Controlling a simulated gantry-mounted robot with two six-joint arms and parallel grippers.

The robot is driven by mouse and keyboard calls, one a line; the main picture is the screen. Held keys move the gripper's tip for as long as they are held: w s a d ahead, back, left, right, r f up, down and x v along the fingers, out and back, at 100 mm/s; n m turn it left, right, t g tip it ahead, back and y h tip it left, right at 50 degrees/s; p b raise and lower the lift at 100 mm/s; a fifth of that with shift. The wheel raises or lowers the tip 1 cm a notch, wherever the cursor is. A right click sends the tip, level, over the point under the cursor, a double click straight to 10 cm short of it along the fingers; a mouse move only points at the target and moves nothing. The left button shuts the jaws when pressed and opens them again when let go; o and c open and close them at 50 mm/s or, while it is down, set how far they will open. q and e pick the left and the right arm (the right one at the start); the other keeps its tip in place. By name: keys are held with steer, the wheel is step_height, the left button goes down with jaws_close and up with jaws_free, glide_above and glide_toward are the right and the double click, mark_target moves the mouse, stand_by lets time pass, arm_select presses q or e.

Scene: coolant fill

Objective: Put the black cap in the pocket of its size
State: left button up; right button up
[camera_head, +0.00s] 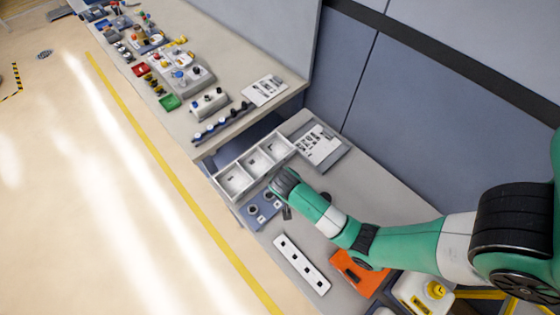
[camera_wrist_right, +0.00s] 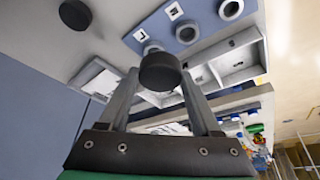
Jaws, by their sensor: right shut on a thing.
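The black cap (camera_wrist_right: 160,72) is a short dark cylinder between the fingertips of my right gripper (camera_wrist_right: 158,82), which is shut on it. In the head view my right gripper (camera_head: 286,182) is over the near bench beside the blue block, and the cap cannot be made out there. The blue block (camera_head: 252,212) has round light-rimmed pockets. In the wrist view the blue block (camera_wrist_right: 207,18) shows pocket rings and white square marks beyond the cap. The cap partly overlaps the nearest ring (camera_wrist_right: 152,47); its height above it is unclear. My left gripper is out of view.
A grey tray with three compartments (camera_head: 212,178) stands behind the block. A white strip with black squares (camera_head: 301,264), an orange item (camera_head: 357,273) and a yellow-capped white container (camera_head: 420,292) are nearer. Another dark round piece (camera_wrist_right: 75,14) shows in the wrist view.

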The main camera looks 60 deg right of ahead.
steer(key=w+d+r+m+b, duration=0.1)
steer(key=w+d+m+b, duration=0.3)
steer(key=d, duration=0.5)
steer(key=shift+n+g, duration=0.4)
steer(key=shift+n, duration=0.2)
steer(key=w+d+f+b, duration=0.2)
steer(key=d+f+b, duration=0.1)
steer(key=w+d+f+b, duration=0.3)
steer(key=b, duration=0.1)
steer(key=w+d+f+b, duration=0.2)
steer(key=d+f+b, duration=0.1)
steer(key=d+b, duration=0.1)
steer(key=shift+w+f, duration=0.2)
steer(key=shift+w, duration=0.1)
steer(key=shift+w+d+b, duration=0.15)
steer(key=shift+d+b, duration=0.05)
steer(key=shift+b, duration=0.2)
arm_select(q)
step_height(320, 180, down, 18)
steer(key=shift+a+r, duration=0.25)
